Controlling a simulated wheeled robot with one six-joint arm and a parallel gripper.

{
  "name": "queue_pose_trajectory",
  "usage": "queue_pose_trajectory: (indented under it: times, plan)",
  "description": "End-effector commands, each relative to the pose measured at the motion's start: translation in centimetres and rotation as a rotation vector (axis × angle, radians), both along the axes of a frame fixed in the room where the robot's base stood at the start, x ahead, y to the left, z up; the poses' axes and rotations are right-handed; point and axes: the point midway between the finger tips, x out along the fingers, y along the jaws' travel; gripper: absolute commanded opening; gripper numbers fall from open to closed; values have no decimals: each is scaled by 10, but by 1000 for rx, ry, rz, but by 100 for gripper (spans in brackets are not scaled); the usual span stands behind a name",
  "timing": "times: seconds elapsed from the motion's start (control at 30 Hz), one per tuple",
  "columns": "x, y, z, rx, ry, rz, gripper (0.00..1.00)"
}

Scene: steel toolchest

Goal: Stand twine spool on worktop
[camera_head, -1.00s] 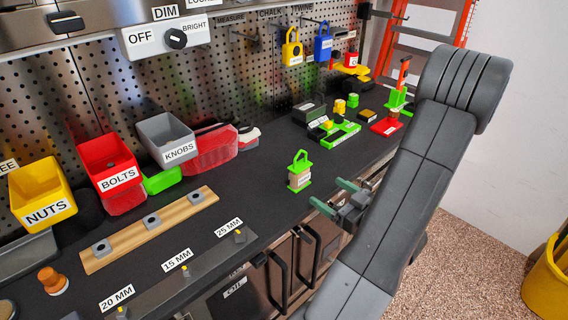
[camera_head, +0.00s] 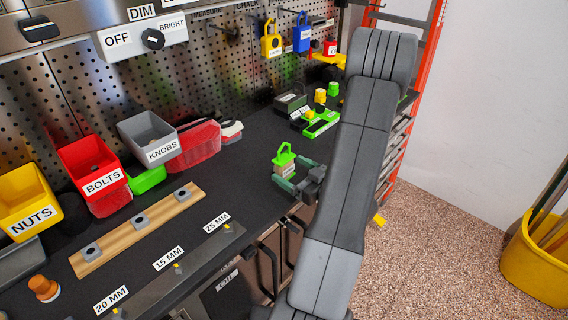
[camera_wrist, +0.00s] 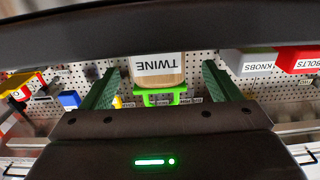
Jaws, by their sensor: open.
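The twine spool (camera_head: 285,161) has a green frame with a loop handle on top and a pale body. It stands upright on the dark worktop (camera_head: 236,176), near the front edge. In the wrist view, which is upside down, its TWINE label (camera_wrist: 157,65) faces me and the green handle points down the picture. My gripper (camera_head: 291,171) is open at the spool, its two green fingers on either side of it. In the wrist view the fingers (camera_wrist: 158,75) show a gap to each side of the spool. Its far end is cut off by a dark band.
KNOBS (camera_head: 150,136), BOLTS (camera_head: 92,172) and NUTS (camera_head: 28,205) bins stand to the left. A wooden strip (camera_head: 140,228) lies in front of them. A green tray (camera_head: 318,126) stands behind the spool. The pegboard holds a yellow padlock (camera_head: 271,43). My arm hides part of the right side.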

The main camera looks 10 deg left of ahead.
Motion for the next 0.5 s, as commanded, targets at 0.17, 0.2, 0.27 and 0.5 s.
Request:
queue_pose_trajectory:
  times: [0.17,0.2,0.27,0.5]
  plan:
    - [3,5,1,0,0,1,84]
    - [5,7,3,0,0,2,84]
    - [8,12,5,0,0,2,84]
    - [25,35,12,0,0,2,84]
